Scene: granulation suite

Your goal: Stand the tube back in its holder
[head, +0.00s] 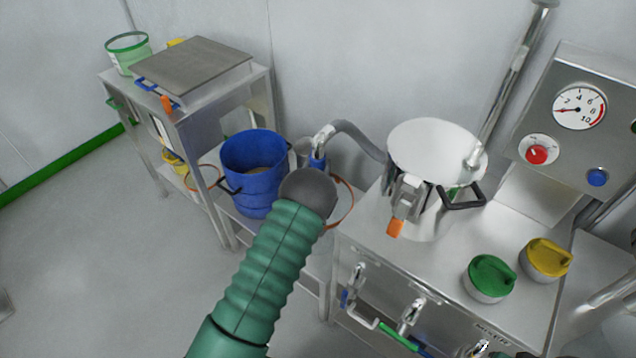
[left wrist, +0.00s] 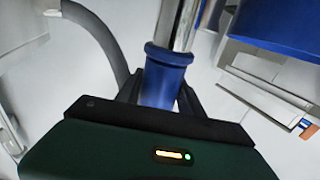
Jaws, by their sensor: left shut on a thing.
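The tube is a bent metal pipe (head: 322,138) with a blue grip (head: 317,163) and a grey hose (head: 358,133) running to the steel pot. In the left wrist view the blue grip (left wrist: 163,82) sits between the black fingers of my left gripper (left wrist: 160,95), which is shut on it. The metal pipe (left wrist: 177,25) shows beyond it. In the head view my rounded grey wrist hides the fingers and the tube's lower part. A grey cylindrical piece (head: 301,148) shows just left of the tube; I cannot tell whether it is the holder. My right gripper is not in view.
A blue bucket (head: 253,165) stands close left of the tube. The lidded steel pot (head: 436,150) stands on the right bench (head: 395,262), with green (head: 489,277) and yellow (head: 545,258) caps nearby. A gauge panel (head: 578,108) is at far right. Floor at left is clear.

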